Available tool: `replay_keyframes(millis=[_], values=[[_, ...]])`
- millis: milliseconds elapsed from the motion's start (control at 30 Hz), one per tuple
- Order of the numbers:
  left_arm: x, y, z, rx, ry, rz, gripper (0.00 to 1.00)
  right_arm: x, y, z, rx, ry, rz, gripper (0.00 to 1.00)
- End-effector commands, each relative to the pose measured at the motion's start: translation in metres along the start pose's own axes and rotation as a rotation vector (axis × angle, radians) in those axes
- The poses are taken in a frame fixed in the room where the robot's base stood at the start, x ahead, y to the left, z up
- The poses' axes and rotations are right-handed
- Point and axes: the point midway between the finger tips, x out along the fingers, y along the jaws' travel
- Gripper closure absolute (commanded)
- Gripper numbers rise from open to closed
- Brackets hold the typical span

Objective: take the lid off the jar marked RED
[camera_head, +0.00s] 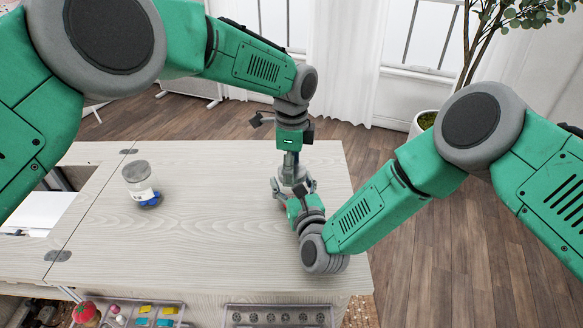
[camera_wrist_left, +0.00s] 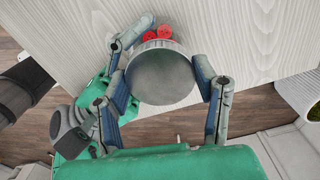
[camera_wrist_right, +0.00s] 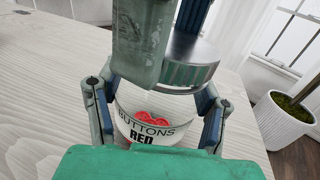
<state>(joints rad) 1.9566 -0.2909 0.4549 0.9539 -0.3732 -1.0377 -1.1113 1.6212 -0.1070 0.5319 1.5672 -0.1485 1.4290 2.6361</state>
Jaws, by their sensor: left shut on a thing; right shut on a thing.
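The jar marked RED (camera_wrist_right: 145,129) is clear, with a BUTTONS RED label and red buttons (camera_wrist_right: 152,118) inside. My right gripper (camera_wrist_right: 157,103) is shut around its sides. The grey metal lid (camera_wrist_right: 188,68) is above the jar and offset to the right in the right wrist view. My left gripper (camera_head: 291,182) comes from above and is shut on the lid, which fills the space between its fingers in the left wrist view (camera_wrist_left: 161,76). Red buttons show beside the lid there. A left finger hides part of the lid and jar rim, so I cannot tell how wide the gap is.
Another lidded jar (camera_head: 141,184) with blue contents stands on the left of the pale wooden table (camera_head: 200,240). Trays with coloured items (camera_head: 135,314) and dark round pieces (camera_head: 278,315) are at the front. A potted plant (camera_wrist_right: 287,120) stands beyond the table.

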Motion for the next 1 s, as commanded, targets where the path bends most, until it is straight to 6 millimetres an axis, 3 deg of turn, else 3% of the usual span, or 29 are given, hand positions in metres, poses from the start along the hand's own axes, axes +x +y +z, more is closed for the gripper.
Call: replay_keyframes(millis=[200, 400, 600, 867, 900, 933, 1000], values=[[-0.001, -0.001, -0.0018, -0.555, 0.002, -0.006, 0.8, -0.0012, 0.003, -0.0013, -0.001, 0.003, 0.006, 1.0], [-0.0012, -0.0011, -0.0019, -0.996, 0.005, -0.005, 0.8, -0.0014, 0.0039, -0.0013, -0.001, 0.003, 0.008, 1.0], [-0.0015, -0.0017, -0.0014, -1.178, 0.008, -0.005, 0.8, -0.0017, 0.0046, -0.0012, 0.0, 0.003, 0.01, 1.0], [-0.0019, -0.0023, -0.001, -1.185, 0.009, -0.006, 0.8, -0.0021, 0.0055, -0.0012, 0.0, 0.003, 0.011, 1.0], [-0.0019, -0.0023, -0.0009, -1.185, 0.009, -0.006, 0.39, -0.0021, 0.0056, -0.0012, 0.0, 0.003, 0.012, 1.0], [-0.002, -0.0023, -0.0009, -1.184, 0.008, -0.006, 0.28, -0.0021, 0.0057, -0.0012, 0.0, 0.003, 0.012, 1.0], [-0.0018, -0.0018, -0.0008, -1.184, 0.007, -0.005, 0.25, -0.0019, 0.005, -0.0012, 0.0, 0.003, 0.01, 1.0]])
